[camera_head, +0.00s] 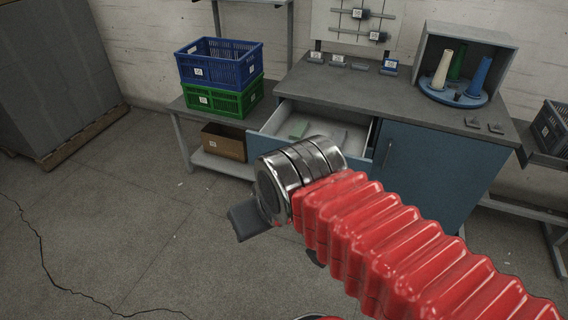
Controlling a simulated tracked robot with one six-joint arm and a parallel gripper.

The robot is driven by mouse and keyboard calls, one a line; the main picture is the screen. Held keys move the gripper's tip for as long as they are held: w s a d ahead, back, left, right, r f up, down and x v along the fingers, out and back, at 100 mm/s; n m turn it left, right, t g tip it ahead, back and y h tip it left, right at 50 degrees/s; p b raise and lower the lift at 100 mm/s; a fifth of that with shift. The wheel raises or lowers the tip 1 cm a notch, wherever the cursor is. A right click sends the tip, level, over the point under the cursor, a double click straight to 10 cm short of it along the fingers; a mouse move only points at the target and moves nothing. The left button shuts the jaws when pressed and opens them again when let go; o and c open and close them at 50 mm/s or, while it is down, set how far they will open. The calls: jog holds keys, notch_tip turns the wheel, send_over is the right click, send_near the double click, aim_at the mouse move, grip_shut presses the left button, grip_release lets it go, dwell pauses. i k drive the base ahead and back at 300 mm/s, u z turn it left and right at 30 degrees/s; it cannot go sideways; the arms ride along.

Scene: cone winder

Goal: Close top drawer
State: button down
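The top drawer (266,144) of the blue cabinet (433,174) is pulled out. The right part of the drawer front is hidden behind my arm. My arm, in a red ribbed sleeve with a shiny metal joint, reaches up from the lower right to in front of the drawer. A dark grey part at the arm's end, likely my gripper (247,218), shows left of the metal joint, lower in the picture than the drawer. Its fingers cannot be made out, nor whether it touches anything.
A blue crate (220,64) sits on a green crate (222,98) on the table left of the cabinet, with a brown box (223,143) on its lower shelf. The worktop (440,108) bears a holder with cones (454,92). The floor at left is clear.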

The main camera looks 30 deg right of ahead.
aim_at(322, 120)
jog(key=i, duration=0.95)
jog(key=u, duration=0.05)
